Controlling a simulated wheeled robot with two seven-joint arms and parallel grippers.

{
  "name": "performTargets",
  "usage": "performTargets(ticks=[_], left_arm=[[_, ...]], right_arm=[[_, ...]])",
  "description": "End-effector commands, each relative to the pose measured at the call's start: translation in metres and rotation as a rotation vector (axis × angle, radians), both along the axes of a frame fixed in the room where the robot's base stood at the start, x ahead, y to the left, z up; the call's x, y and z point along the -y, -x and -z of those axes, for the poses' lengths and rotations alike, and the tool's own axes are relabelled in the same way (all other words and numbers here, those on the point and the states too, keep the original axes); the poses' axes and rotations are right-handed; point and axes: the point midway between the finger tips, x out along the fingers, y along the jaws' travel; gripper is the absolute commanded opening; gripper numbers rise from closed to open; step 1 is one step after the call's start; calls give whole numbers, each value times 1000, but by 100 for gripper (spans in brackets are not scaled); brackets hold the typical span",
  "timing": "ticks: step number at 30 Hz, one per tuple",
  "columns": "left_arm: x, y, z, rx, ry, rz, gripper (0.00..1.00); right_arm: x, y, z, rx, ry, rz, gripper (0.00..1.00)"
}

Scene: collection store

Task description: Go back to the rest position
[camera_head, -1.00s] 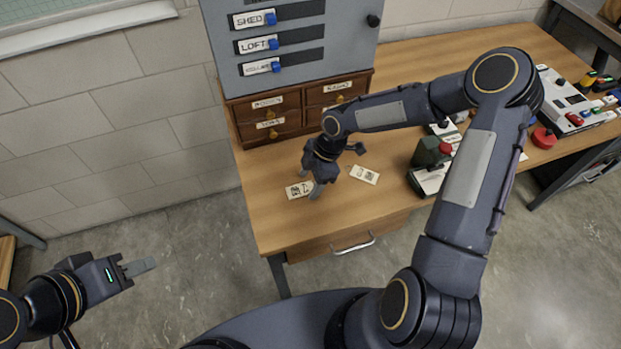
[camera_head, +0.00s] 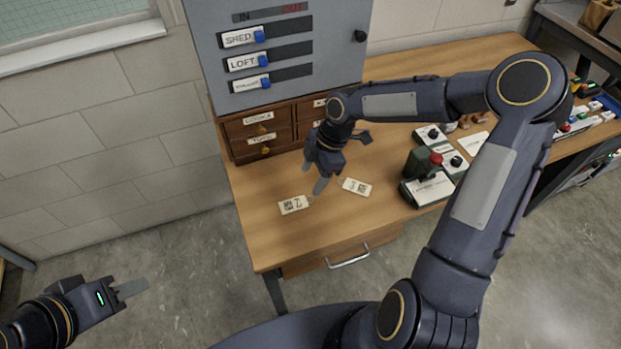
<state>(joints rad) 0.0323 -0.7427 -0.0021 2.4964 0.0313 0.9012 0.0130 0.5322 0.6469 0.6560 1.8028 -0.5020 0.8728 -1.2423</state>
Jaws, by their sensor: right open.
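My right gripper (camera_head: 342,163) is open and empty above the desk (camera_head: 262,230), with its fingers spread apart. A small label tag (camera_head: 293,204) lies flat on the desk to the left of its lower finger. A second tag (camera_head: 357,187) lies to the right of that finger. Neither tag is held. My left gripper (camera_head: 130,289) hangs over the floor at the lower left, away from the desk. Nothing shows in it, and its fingers overlap in this view, so their gap cannot be judged.
Wooden drawers (camera_head: 262,127) and a grey panel with labelled sliders (camera_head: 290,60) stand at the desk's back. The desk's drawer handle (camera_head: 348,258) faces the front. Floor (camera_head: 170,260) is clear at left.

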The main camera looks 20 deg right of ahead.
Motion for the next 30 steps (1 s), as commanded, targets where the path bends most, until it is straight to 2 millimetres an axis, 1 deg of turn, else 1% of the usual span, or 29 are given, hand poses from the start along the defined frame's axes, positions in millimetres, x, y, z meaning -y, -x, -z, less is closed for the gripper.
performTargets(ticks=[15, 18, 20, 23, 24, 26, 27, 29, 30], left_arm=[[0, 0, 0, 0, 0, 0, 36], [0, 0, 0, 0, 0, 0, 36], [0, 0, 0, 0, 0, 0, 36], [0, 0, 0, 0, 0, 0, 36], [0, 0, 0, 0, 0, 0, 36], [0, 0, 0, 0, 0, 0, 36], [0, 0, 0, 0, 0, 0, 36], [0, 0, 0, 0, 0, 0, 36], [0, 0, 0, 0, 0, 0, 36]], right_arm=[[0, 0, 0, -1, 0, 1, 60], [2, 3, -5, -3, 13, 21, 60], [6, 9, -13, -7, 35, 62, 60], [17, 27, -37, -19, 90, 197, 60], [22, 37, -49, -22, 112, 274, 60], [30, 55, -67, -28, 136, 408, 60], [35, 67, -79, -29, 144, 505, 60], [40, 87, -95, -31, 140, 651, 60], [44, 100, -105, -30, 129, 751, 60]])
